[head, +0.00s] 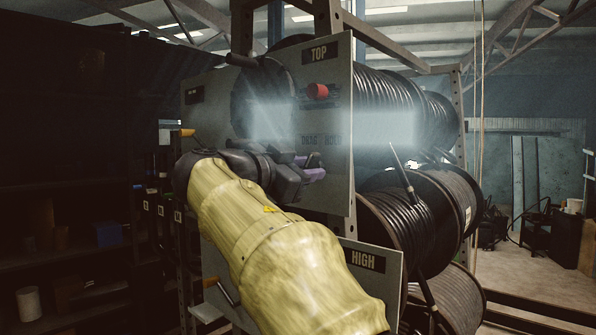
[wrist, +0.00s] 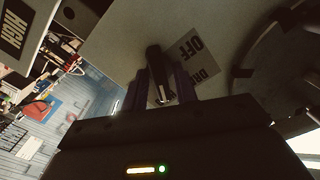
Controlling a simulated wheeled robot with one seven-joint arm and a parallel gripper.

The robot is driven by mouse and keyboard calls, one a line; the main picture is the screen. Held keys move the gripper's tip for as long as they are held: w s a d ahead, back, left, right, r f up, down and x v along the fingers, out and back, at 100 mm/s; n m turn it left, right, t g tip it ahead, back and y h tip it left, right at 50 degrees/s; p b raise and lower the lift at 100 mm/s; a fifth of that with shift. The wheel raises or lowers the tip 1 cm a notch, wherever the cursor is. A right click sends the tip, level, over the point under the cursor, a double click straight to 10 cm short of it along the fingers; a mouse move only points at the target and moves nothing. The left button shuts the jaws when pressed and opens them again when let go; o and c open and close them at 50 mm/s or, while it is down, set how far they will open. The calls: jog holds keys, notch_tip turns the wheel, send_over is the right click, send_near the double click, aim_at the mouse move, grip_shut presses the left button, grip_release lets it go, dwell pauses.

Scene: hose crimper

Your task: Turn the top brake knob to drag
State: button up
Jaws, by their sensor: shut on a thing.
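The panel marked TOP (head: 338,200) stands upright and has a label (head: 320,139) reading DRAG and HOLD. My gripper (head: 318,167), with purple fingers, is at this panel just below that label. In the wrist view my gripper (wrist: 163,84) is shut on a dark bar-shaped brake knob (wrist: 154,62), one finger on each side. The label beside the knob shows OFF (wrist: 196,44) and part of DRAG (wrist: 206,75), upside down. The rest of the label is hidden. I cannot tell which word the knob points to. In the head view the knob is mostly hidden by my gripper.
A red knob (head: 318,91) sticks out higher on the TOP panel. Hose reels (head: 408,215) stand behind and right of the panels. A panel marked HIGH (head: 363,261) is below. A crank with an orange grip (head: 187,133) juts out left of my gripper.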

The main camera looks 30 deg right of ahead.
jog(key=shift+d+f+n+b, duration=0.15)
jog(key=shift+n+b, duration=1.05)
jog(key=shift+b, duration=0.3)
jog(key=n+b, duration=0.1)
jog(key=n, duration=0.1)
jog(key=shift+n+b, duration=0.3)
jog(key=shift+b, duration=0.1)
jog(key=n+b, duration=0.1)
jog(key=n, duration=0.5)
jog(key=shift+r+b, duration=0.2)
jog(key=shift+b, duration=0.1)
jog(key=o, duration=0.6)
jog(key=shift+d, duration=0.3)
jog(key=shift+a+n, duration=0.1)
jog(key=shift+n, duration=0.2)
jog(key=shift+a, duration=0.1)
